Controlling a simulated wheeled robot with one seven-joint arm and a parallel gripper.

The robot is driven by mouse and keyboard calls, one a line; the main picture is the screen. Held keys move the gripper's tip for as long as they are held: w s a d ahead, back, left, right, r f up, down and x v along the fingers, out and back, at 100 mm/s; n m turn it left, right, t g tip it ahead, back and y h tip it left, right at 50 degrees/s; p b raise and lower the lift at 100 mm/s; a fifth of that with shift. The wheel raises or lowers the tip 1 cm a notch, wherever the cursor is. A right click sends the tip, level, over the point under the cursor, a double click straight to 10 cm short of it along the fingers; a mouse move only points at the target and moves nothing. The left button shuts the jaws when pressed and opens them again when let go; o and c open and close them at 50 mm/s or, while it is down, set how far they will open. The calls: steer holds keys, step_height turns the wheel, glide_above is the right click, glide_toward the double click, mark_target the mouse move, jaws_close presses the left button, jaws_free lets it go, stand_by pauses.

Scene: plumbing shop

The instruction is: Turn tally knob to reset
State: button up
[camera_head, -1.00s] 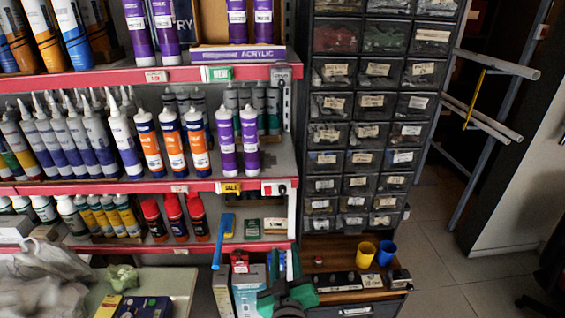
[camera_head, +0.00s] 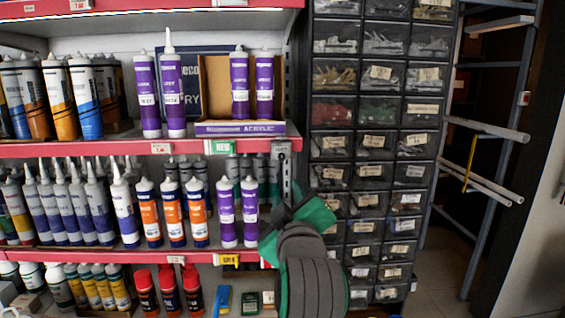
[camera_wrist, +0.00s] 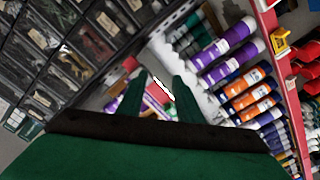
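No knob that I can name for certain as the tally knob shows now. A small grey fitting (camera_head: 282,147) sits at the right end of the upper red shelf rail, beside the drawer cabinet; its details are too small to read. My gripper (camera_wrist: 160,82), green and dark grey, is raised in front of the shelf's right end. In the wrist view its two green fingers stand apart and empty, with a red and white patch of the shelf seen between them. In the head view my arm covers the right end of the lower rail.
Shelves of purple cartridges (camera_head: 238,85), orange-and-white cartridges (camera_head: 173,215) and red bottles (camera_head: 167,292) fill the left. A yellow tag (camera_head: 229,260) hangs on the lower rail, left of my arm. The drawer cabinet (camera_head: 377,110) stands close on the right, with a pipe rack (camera_head: 487,135) beyond it.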

glide_toward(282, 158)
steer(key=shift+n, duration=0.4)
steer(key=w, duration=0.7)
steer(key=shift+w+a+f, duration=0.1)
steer(key=shift+w+a, duration=0.05)
steer(key=shift+w, duration=0.2)
jaws_close()
